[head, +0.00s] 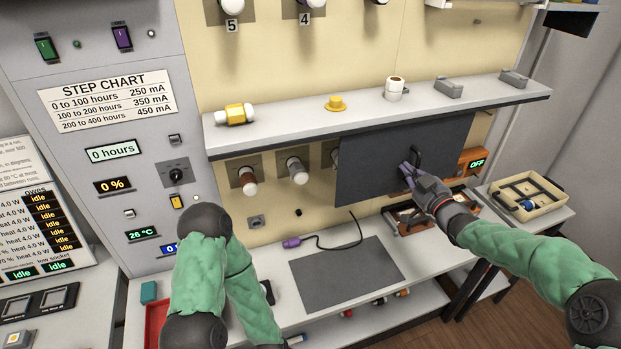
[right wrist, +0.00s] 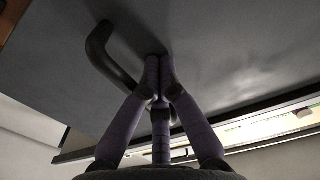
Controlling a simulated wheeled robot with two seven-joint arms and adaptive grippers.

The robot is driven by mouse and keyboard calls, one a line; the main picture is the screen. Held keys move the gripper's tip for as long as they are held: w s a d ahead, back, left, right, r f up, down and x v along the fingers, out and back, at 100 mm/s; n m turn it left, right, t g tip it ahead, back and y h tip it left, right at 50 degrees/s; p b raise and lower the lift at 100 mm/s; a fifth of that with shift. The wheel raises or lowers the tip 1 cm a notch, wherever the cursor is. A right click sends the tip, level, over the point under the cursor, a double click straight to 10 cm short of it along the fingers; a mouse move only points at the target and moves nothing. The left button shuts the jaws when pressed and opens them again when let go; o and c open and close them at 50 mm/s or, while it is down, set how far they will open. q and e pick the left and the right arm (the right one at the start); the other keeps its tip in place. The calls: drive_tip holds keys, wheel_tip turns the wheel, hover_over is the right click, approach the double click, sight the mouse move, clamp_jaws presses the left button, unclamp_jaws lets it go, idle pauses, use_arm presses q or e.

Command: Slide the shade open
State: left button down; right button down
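The shade (head: 370,165) is a flat dark grey panel below the shelf, in front of the right part of the cream back wall. Its black curved handle (head: 416,158) is near its right side. My right gripper (head: 405,172) is at the shade, just left of the handle. In the right wrist view, its purple fingers (right wrist: 158,70) are drawn together close to the panel (right wrist: 225,50). The handle (right wrist: 110,58) curves beside and partly behind them; whether they touch it is unclear. My left arm is at the lower left; its gripper is not visible.
A shelf (head: 300,131) with a yellow item and small fixtures runs above the shade. An orange OFF box (head: 472,162) is just right of it. Below are a bench with a grey mat (head: 345,277), a purple-ended cable and a tray (head: 528,197) at the right.

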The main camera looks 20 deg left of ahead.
sight(460, 151)
drive_tip(key=shift+w+d, duration=0.25)
drive_tip(key=shift+d, duration=0.15)
drive_tip(key=shift+w+d+p, duration=0.9)
drive_tip(key=shift+w+d, duration=0.05)
drive_tip(key=shift+d, duration=0.4)
drive_tip(key=shift+w+d+p, duration=0.85)
drive_tip(key=shift+w+d, duration=0.05)
drive_tip(key=shift+d, duration=0.5)
drive_tip(key=shift+w+d+p, duration=0.9)
drive_tip(key=shift+w+d, duration=0.05)
drive_tip(key=shift+d, duration=0.4)
drive_tip(key=shift+w+d+p, duration=0.65)
drive_tip(key=shift+w+d, duration=0.05)
drive_tip(key=shift+d, duration=0.35)
drive_tip(key=shift+w+d+p, duration=0.6)
drive_tip(key=shift+w+d, duration=0.05)
drive_tip(key=shift+d, duration=0.35)
drive_tip(key=shift+w+d+p, duration=0.5)
drive_tip(key=shift+w+d, duration=0.15)
drive_tip(key=shift+d, duration=0.3)
drive_tip(key=shift+w+d+p, duration=0.45)
drive_tip(key=shift+w+d, duration=0.15)
drive_tip(key=shift+d, duration=0.3)
drive_tip(key=shift+w+d, duration=0.2)
drive_tip(key=shift+d, duration=0.05)
